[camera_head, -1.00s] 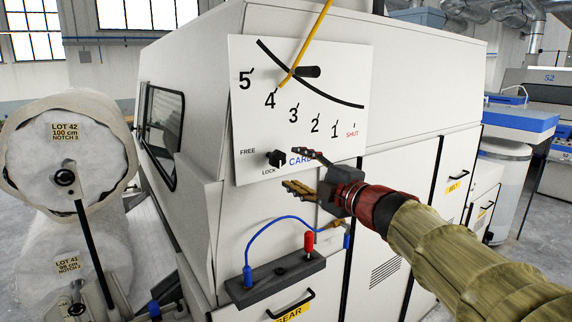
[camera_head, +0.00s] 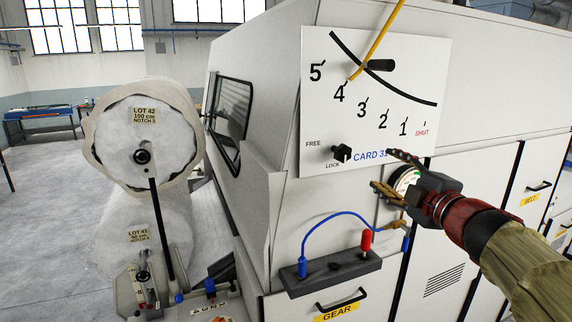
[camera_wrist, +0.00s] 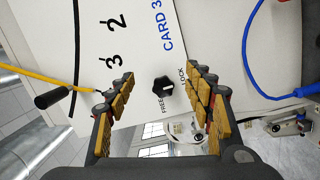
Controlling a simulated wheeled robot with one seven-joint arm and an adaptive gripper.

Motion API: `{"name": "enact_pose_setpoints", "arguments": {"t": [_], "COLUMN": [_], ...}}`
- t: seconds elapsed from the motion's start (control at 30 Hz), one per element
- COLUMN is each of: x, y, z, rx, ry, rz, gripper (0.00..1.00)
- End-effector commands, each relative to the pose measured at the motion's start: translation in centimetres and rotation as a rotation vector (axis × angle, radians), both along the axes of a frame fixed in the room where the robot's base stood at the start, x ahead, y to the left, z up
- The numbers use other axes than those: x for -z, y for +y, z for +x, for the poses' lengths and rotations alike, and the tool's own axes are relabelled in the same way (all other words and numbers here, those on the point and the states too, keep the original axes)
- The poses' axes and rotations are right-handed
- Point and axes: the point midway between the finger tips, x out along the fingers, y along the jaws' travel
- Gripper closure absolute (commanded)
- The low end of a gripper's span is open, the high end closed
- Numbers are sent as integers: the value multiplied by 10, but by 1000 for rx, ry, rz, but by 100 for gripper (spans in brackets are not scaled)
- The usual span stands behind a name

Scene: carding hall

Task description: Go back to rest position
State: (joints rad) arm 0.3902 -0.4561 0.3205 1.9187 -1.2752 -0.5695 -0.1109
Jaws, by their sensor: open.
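My gripper (camera_head: 391,172) is open and empty in front of the card machine, below and right of the white dial panel (camera_head: 432,65). In the wrist view its two fingers (camera_wrist: 165,92) stand wide apart, with the black FREE/LOCK knob (camera_wrist: 163,86) seen between them, apart from both. The knob also shows in the head view (camera_head: 342,153). The yellow pointer (camera_head: 379,38) lies near 4 on the scale, beside a black handle (camera_head: 380,65). A round gauge (camera_head: 405,180) is partly hidden behind my gripper.
A grey block (camera_head: 330,274) with a blue cable (camera_head: 325,222) and a red plug (camera_head: 366,240) sits below the panel. A black GEAR handle (camera_head: 341,299) is under it. Large rolls, including LOT 42 (camera_head: 165,120), stand at left. Open floor (camera_head: 45,200) lies further left.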

Motion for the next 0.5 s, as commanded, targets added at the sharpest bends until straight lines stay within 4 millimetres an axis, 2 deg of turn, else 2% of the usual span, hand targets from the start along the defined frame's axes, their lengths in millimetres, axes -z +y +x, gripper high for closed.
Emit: {"name": "enact_pose_setpoints", "arguments": {"t": [0.1, 0.17, 0.23, 0.3, 0.37, 0.5], "x": [31, 51, 79, 113, 147, 221], "y": [-57, -85, -107, -120, -123, -103], "z": [-3, -15, -35, -60, -85, -145], "rx": [227, 355, 490, 614, 710, 877], "ry": [70, 110, 164, 229, 298, 471], "rz": [146, 237, 349, 462, 560, 767], "gripper": [48, 48, 48, 48, 48, 48]}}
